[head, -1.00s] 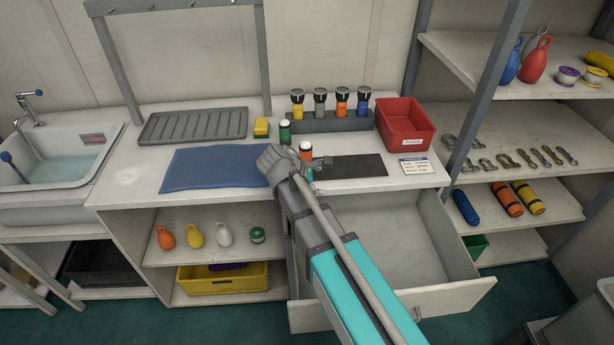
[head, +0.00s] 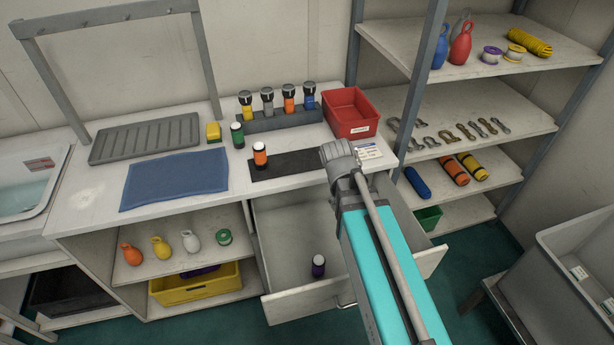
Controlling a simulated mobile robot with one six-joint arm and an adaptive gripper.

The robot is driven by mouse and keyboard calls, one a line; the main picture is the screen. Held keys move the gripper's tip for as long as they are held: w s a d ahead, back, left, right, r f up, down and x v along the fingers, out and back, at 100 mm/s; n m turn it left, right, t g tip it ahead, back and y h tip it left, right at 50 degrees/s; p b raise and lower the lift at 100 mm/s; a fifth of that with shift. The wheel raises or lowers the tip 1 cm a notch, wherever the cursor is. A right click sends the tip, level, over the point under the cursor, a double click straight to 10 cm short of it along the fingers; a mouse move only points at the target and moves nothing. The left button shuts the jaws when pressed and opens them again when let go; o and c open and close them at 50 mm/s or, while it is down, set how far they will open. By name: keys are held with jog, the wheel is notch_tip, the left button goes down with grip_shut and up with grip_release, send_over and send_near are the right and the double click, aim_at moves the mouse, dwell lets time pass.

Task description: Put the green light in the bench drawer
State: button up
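The green light (head: 237,135), with a white band and dark end, stands upright on the bench, left of the black mat (head: 291,166). The bench drawer (head: 283,226) is pulled open below the bench top. A purple-and-black light (head: 318,266) stands inside it. An orange light (head: 260,155) with a white band stands on the left of the mat. My gripper (head: 340,157) is over the bench's right front edge, right of the green light and apart from it. Its fingers are hidden or too unclear to read. My arm covers the drawer's right part.
A grey rack (head: 275,121) holds several lights behind the mat. A red bin (head: 348,115) stands at the right. A shelf upright (head: 412,85) rises close to the right of my arm.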

jog(key=s+d+r+m+y+p, duration=0.1)
jog(key=s+d+m+y, duration=0.1)
jog(key=s+d+m, duration=0.2)
jog(key=shift+s+d+r+m+g, duration=0.15)
jog(key=shift+s+d+m+g, duration=0.15)
jog(key=shift+m, duration=0.3)
jog(key=c, duration=0.5)
jog(key=shift+o, duration=0.2)
jog(key=shift+w, duration=0.1)
